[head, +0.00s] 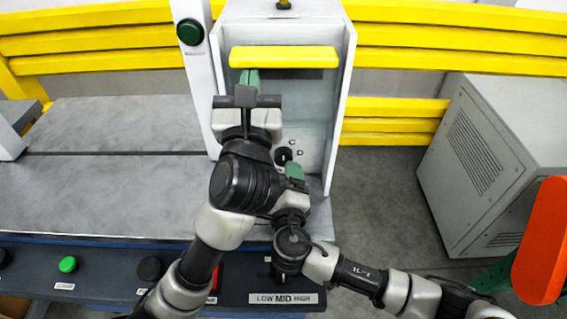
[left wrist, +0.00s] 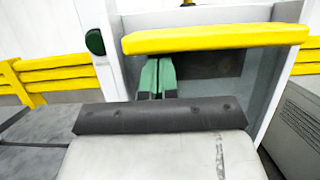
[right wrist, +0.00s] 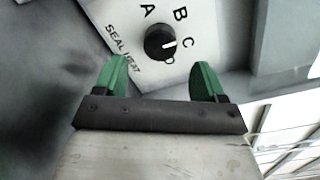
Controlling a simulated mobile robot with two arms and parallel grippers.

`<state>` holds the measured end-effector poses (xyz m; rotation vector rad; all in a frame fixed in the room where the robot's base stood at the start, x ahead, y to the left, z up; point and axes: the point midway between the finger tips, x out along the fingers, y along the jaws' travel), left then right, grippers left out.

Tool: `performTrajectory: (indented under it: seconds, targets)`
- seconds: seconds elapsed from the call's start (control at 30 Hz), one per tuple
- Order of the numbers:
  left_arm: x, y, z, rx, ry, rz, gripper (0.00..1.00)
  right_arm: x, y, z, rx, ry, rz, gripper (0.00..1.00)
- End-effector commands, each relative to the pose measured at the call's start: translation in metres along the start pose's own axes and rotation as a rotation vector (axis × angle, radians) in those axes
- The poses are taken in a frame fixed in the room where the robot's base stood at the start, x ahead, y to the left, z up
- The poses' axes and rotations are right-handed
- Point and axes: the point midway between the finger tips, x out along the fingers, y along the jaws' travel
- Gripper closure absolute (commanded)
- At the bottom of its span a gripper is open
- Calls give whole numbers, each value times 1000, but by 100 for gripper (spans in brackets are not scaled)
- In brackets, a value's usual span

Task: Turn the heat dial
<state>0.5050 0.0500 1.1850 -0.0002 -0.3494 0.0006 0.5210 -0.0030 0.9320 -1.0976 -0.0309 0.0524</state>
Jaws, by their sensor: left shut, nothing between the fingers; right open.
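The heat dial (right wrist: 160,42) is a round black knob on a white panel marked SEAL HEAT, with letters A, B, C and a partly hidden one around it. Its white mark points roughly toward C. In the head view the dial (head: 283,155) sits low in the white-walled machine. My right gripper (right wrist: 161,66) is open and empty, its green fingers short of the dial and spread to either side below it. My left gripper (left wrist: 157,62) is shut and empty, at the clear guard under the yellow bar; I cannot tell whether it touches. It also shows in the head view (head: 250,76).
The yellow bar (head: 283,57) tops the guard (left wrist: 215,75). A front panel carries a green button (head: 68,264) and a LOW MID HIGH label (head: 284,298). A grey cabinet (head: 490,165) stands right on the floor. The grey table (head: 110,190) at left is clear.

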Motion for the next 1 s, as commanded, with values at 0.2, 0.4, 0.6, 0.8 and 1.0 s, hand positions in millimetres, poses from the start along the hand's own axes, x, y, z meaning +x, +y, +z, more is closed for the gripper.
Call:
performTrajectory:
  seconds: [0.2, 0.4, 0.6, 0.8, 1.0]
  targets:
    - [0, 0, 1, -1, -2, 0, 100, 37, -1, 0, 1, 0, -2, 29]
    - [0, 0, 1, -1, -2, 0, 100, 50, 0, 0, 2, 0, 0, 29]
    - [0, 0, 1, -1, -2, 0, 100, 51, 0, 0, 3, -1, 0, 29]
    - [0, 0, 1, 0, -2, 0, 100, 51, 0, 0, 3, -1, 0, 48]
    - [0, 0, 1, 0, -2, 0, 100, 51, 0, 0, 2, -1, 0, 78]
